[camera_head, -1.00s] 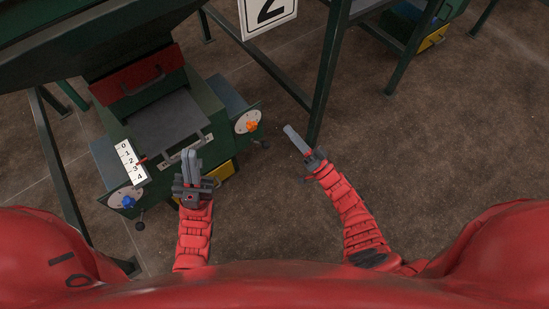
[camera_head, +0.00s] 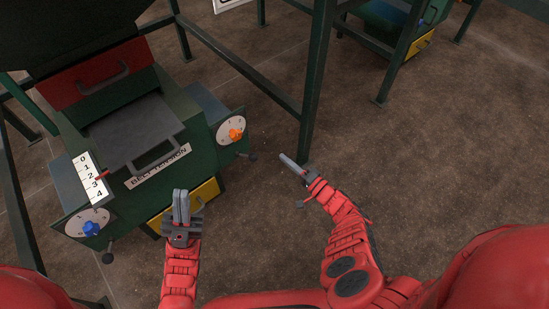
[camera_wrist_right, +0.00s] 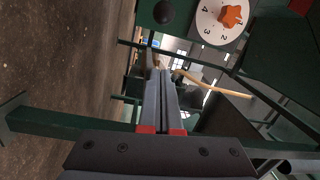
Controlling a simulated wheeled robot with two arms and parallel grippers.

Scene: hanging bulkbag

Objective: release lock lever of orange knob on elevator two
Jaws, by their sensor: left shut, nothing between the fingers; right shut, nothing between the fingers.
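The orange knob (camera_head: 235,134) sits on a white numbered dial (camera_head: 228,128) at the right side of the green machine (camera_head: 199,128). It also shows at the top right of the right wrist view (camera_wrist_right: 231,16). A black ball-ended lever (camera_head: 252,157) sticks out just below the dial; its ball appears at the top of the wrist view (camera_wrist_right: 163,12). My right gripper (camera_head: 283,157) is shut and empty, right of the lever and apart from it; its fingers fill the middle of the wrist view (camera_wrist_right: 160,78). My left gripper (camera_head: 181,193) is shut and empty before the machine's front.
A blue knob (camera_head: 91,228) with its own black ball lever (camera_head: 107,258) is at the machine's left. A green post (camera_head: 318,85) stands behind my right gripper. A yellow panel (camera_head: 195,203) is low on the machine. Floor is open at the right.

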